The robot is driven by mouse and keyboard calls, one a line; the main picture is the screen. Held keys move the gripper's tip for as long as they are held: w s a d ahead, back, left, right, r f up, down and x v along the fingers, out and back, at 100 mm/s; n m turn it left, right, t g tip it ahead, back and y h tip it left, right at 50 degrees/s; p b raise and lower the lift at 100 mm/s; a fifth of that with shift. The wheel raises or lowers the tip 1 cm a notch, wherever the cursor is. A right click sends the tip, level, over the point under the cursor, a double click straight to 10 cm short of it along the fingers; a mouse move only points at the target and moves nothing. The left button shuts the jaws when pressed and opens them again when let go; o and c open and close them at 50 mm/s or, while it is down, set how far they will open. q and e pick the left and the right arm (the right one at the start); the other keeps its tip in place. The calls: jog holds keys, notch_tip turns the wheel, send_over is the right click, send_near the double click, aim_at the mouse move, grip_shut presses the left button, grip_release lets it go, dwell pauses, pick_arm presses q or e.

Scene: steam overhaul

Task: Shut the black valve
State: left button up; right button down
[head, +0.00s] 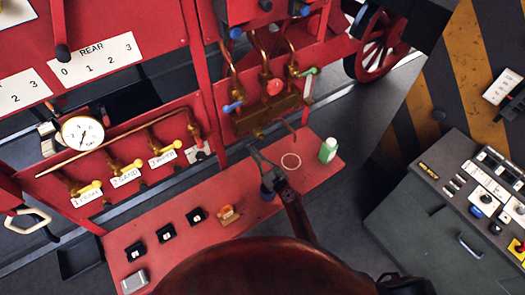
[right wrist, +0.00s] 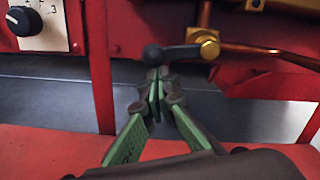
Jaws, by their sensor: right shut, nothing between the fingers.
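The black valve shows in the right wrist view as a lever with a round black knob (right wrist: 153,55). The lever points left, about level, from a brass body (right wrist: 205,44) with a copper pipe running off to the right. In the head view my right gripper (head: 256,154) is over the red bench, just below the brass valve block, and hides most of the black lever. In the right wrist view my right gripper (right wrist: 156,78) is shut and empty, its tips right below the black knob. I cannot tell whether they touch. My left gripper is not in view.
Blue (head: 232,107), red (head: 275,87) and green (head: 310,72) valve handles sit above on the brass block. The red bench (head: 180,254) holds a green bottle (head: 328,150), an orange item (head: 228,213) and black blocks. A control desk (head: 430,225) stands right.

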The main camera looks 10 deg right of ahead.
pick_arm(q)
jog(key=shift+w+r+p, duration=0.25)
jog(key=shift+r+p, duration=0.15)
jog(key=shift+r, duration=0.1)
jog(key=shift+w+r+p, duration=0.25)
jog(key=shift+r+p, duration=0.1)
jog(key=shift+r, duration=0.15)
pick_arm(e)
jog(key=shift+s+a+r+m, duration=0.1)
jog(key=shift+a+r+m, duration=0.2)
jog(key=shift+r+m, duration=0.6)
jog(key=shift+f+m, duration=0.2)
jog(key=shift+m, duration=0.1)
pick_arm(q)
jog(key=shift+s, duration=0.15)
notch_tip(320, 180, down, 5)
jog(key=b, duration=0.4)
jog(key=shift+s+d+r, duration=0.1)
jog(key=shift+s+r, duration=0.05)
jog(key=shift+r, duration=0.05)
pick_arm(e)
jog(key=s+d+f, duration=0.4)
jog(key=s+d, duration=0.1)
jog(key=s, duration=0.4)
jog(key=shift+s+d+f, duration=0.2)
jog(key=shift+d+f, duration=0.1)
